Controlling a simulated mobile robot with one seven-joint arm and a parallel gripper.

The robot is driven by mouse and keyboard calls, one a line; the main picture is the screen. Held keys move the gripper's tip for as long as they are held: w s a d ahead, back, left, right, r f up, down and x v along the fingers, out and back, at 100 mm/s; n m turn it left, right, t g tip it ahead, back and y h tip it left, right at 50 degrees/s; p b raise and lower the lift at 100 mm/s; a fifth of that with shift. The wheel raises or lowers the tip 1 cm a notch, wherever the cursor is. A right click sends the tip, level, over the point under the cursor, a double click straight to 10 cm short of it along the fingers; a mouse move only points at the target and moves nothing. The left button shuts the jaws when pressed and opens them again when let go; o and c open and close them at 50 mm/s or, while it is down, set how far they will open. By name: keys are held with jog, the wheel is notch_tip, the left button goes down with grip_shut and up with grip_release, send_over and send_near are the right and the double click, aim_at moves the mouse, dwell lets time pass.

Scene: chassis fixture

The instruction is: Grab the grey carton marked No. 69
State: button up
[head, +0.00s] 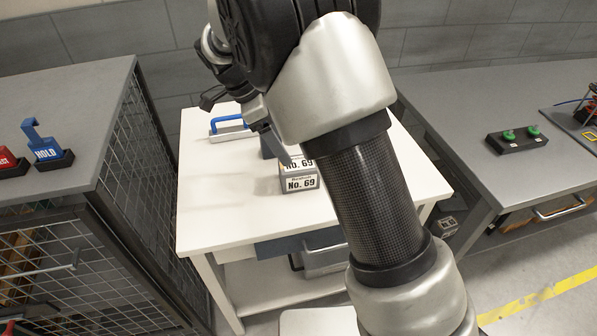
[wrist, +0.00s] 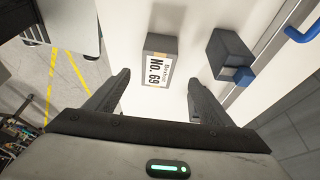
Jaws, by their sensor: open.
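The grey carton (head: 300,184) marked No. 69 stands on the white table (head: 215,222), partly hidden by my arm in the head view. In the wrist view the carton (wrist: 161,43) shows its white No. 69 label, ahead of my fingertips and between their lines. My gripper (wrist: 158,80) is open and empty, its two fingers spread apart. In the head view my gripper (head: 268,140) is above the table, near the carton, mostly covered by my wrist.
A dark grey block with a blue part (wrist: 231,57) stands right of the carton in the wrist view. A blue handle (head: 228,122) lies at the table's back. A caged bench (head: 60,90) is left and a grey counter (head: 490,110) right. The table's front left is clear.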

jog(key=x, duration=0.7)
jog(key=shift+x, duration=2.7)
jog(key=shift+s, duration=0.25)
jog(key=shift+c, duration=0.4)
jog(key=shift+r, duration=0.1)
jog(key=c, duration=1.3)
